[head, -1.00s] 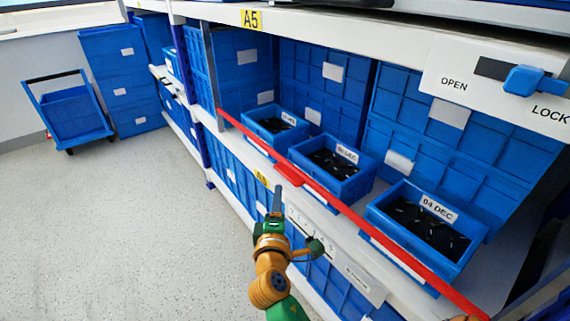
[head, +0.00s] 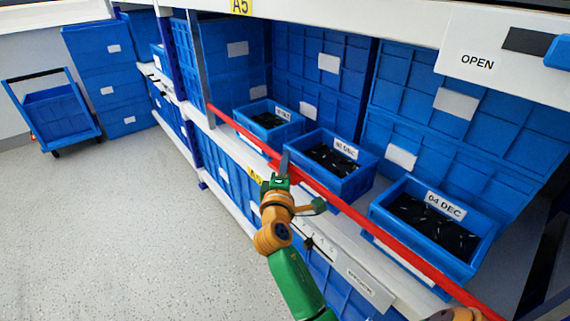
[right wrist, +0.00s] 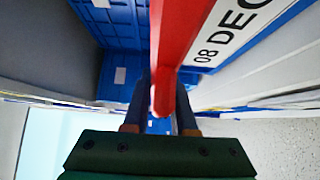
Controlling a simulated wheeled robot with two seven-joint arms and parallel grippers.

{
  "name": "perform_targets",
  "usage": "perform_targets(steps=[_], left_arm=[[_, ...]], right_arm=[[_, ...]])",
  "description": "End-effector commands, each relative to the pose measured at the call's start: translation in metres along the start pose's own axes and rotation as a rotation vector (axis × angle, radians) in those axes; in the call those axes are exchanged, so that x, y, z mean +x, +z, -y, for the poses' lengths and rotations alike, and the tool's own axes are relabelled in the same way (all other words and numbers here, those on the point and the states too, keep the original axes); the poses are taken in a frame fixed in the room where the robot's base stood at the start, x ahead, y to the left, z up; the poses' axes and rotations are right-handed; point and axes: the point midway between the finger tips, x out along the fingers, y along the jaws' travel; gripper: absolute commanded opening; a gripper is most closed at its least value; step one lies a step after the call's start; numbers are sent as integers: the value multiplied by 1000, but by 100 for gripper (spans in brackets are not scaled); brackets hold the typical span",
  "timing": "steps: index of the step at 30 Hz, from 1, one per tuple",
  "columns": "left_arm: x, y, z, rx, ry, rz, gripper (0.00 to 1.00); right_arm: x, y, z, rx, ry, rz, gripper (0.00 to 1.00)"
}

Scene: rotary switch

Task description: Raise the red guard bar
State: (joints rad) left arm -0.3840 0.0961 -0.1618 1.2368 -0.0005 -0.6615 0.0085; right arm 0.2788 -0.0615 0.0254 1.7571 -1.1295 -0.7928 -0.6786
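The red guard bar (head: 350,211) runs slantwise across the front of the shelf bay, in front of the blue bins. My right gripper (head: 284,164) is at the bar's middle, where the red tab was visible before; it now largely hides that tab. In the right wrist view the red bar (right wrist: 180,40) runs down between the two dark fingers of my right gripper (right wrist: 165,100). The fingers look apart, one on each side of the bar; firm contact cannot be made out. My left gripper is not in view.
Blue bins, one labelled 04 DEC (head: 425,232), stand on the shelf behind the bar. A panel marked OPEN (head: 478,62) with a blue knob (head: 561,52) is at upper right. A blue cart (head: 55,110) stands at far left. The floor (head: 120,220) at left is clear.

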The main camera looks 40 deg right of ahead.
Motion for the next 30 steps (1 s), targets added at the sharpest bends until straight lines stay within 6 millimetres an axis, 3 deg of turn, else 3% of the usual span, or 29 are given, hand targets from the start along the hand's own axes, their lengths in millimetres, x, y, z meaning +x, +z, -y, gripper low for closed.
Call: perform_targets(steps=[1, 2, 30], left_arm=[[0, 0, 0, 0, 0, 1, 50], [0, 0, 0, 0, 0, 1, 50], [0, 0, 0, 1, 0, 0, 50]], right_arm=[[0, 0, 0, 0, 1, -1, 7], [0, 0, 0, 0, 1, -1, 0], [-1, -2, 0, 1, -1, -6, 0]])
